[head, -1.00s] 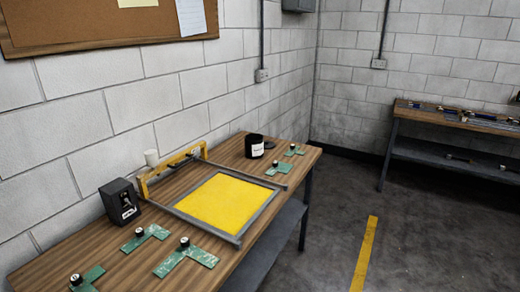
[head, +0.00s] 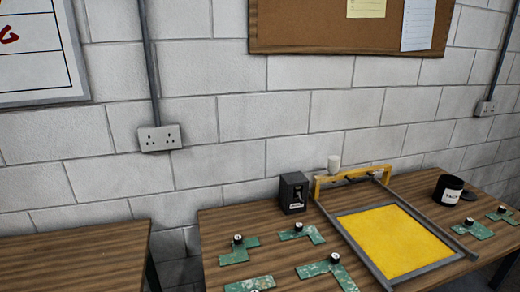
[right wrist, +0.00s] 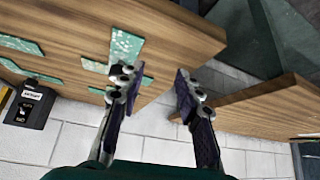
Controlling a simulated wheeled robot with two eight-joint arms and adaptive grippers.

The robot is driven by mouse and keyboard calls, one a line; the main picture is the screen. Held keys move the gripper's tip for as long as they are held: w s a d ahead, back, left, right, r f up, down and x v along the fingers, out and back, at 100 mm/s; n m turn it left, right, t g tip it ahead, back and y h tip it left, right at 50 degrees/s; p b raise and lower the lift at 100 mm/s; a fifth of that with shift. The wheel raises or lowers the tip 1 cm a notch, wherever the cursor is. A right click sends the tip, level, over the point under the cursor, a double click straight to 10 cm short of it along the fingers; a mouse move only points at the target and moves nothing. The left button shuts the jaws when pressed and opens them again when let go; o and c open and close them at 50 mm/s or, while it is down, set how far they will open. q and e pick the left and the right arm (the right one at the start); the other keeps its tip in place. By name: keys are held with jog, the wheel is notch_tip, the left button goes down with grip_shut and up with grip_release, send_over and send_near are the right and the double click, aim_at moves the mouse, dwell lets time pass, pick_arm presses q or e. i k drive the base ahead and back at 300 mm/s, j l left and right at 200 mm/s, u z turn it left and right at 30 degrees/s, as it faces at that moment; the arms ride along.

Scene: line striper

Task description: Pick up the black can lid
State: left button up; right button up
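The black can lid (head: 469,196) is a small dark disc lying on the wooden table, just right of a black can (head: 448,189) with a white label, in the head view. The lid does not show in the right wrist view. My right gripper (right wrist: 157,85) is open and empty in the right wrist view, with two wooden tabletops and the wall beyond it. It is not in the head view, so its distance from the lid is hidden. My left gripper is in neither view.
A yellow panel in a grey frame (head: 398,242) fills the table's middle. Green L-shaped pieces with knobs lie around. A bare second table (head: 75,260) stands left, across a gap.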

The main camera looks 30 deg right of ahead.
aim_at(466, 194)
jog(key=l+u, duration=0.1)
jog(key=l, duration=0.35)
jog(key=k+l+u, duration=0.1)
jog(key=l, duration=0.35)
jog(key=k+l, duration=0.1)
jog(key=l, duration=0.35)
jog(key=l+u, duration=0.15)
jog(key=l, duration=0.25)
jog(key=k+l+u, duration=0.1)
jog(key=l, duration=0.35)
jog(key=k+l+u, duration=0.1)
jog(key=l, duration=0.3)
jog(key=k+l, duration=0.1)
jog(key=l, duration=0.3)
jog(key=k+l, duration=0.15)
jog(key=l, duration=0.25)
jog(key=k+l, duration=0.1)
jog(key=l, duration=0.3)
jog(key=k+l, duration=0.15)
jog(key=l, duration=0.25)
jog(key=k+l, duration=0.1)
jog(key=l, duration=0.3)
jog(key=k+l, duration=0.15)
jog(key=l, duration=0.2)
